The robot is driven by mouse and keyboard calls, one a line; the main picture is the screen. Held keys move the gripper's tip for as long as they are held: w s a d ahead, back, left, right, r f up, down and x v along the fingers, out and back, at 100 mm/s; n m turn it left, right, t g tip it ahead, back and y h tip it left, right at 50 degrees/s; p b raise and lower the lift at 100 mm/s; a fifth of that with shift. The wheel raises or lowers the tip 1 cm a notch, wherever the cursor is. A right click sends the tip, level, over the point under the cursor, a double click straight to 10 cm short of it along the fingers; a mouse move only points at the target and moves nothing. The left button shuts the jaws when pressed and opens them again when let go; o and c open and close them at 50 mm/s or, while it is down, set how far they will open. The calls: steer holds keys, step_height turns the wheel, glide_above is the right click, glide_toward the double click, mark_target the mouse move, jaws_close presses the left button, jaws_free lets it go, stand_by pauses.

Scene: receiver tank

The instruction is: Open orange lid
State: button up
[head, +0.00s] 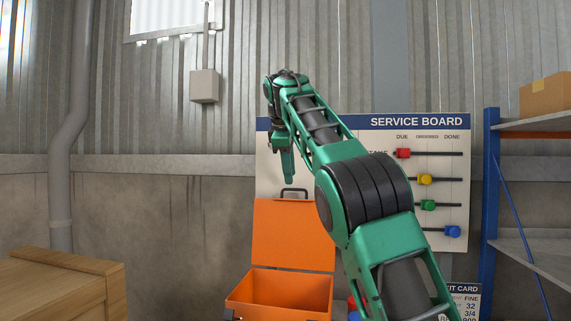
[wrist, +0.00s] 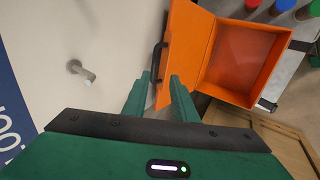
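The orange lid (head: 293,235) stands raised, roughly upright, at the back of an orange box (head: 280,292), whose inside is visible. A dark handle (head: 294,191) is on the lid's top edge. In the wrist view the lid (wrist: 183,42) and its handle (wrist: 157,62) are just ahead of my fingers, and the open box (wrist: 240,62) is to the right. My gripper (head: 289,180) is just above the handle in the head view. In the wrist view my gripper (wrist: 160,80) has its two fingers apart with nothing held between them. Whether a finger touches the lid I cannot tell.
A service board (head: 418,145) with coloured sliders is on the wall behind. A wooden crate (head: 65,285) stands at the left. A blue-framed shelf (head: 491,200) with a cardboard box (head: 545,96) is at the right. A peg (wrist: 80,70) sticks out in the wrist view.

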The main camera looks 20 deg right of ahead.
steer(key=shift+v, duration=2.85)
steer(key=shift+w, duration=0.1)
steer(key=s+d+f+m+g+y, duration=0.25)
steer(key=s+d+f+m, duration=0.75)
steer(key=s+d+f, duration=0.6)
steer(key=s+a+f+m+g, duration=0.1)
steer(key=s+a+f+m, duration=0.2)
steer(key=s+f, duration=1.2)
steer(key=s+a+f+m+g+y, duration=0.1)
steer(key=s+a+f+m+g, duration=0.1)
steer(key=s+f, duration=1.2)
steer(key=s+a+m, duration=0.1)
steer(key=s+m, duration=0.1)
steer(key=s, duration=0.1)
steer(key=shift+a+f+m, duration=0.35)
steer(key=shift+a+m, duration=0.05)
steer(key=shift+d, duration=0.1)
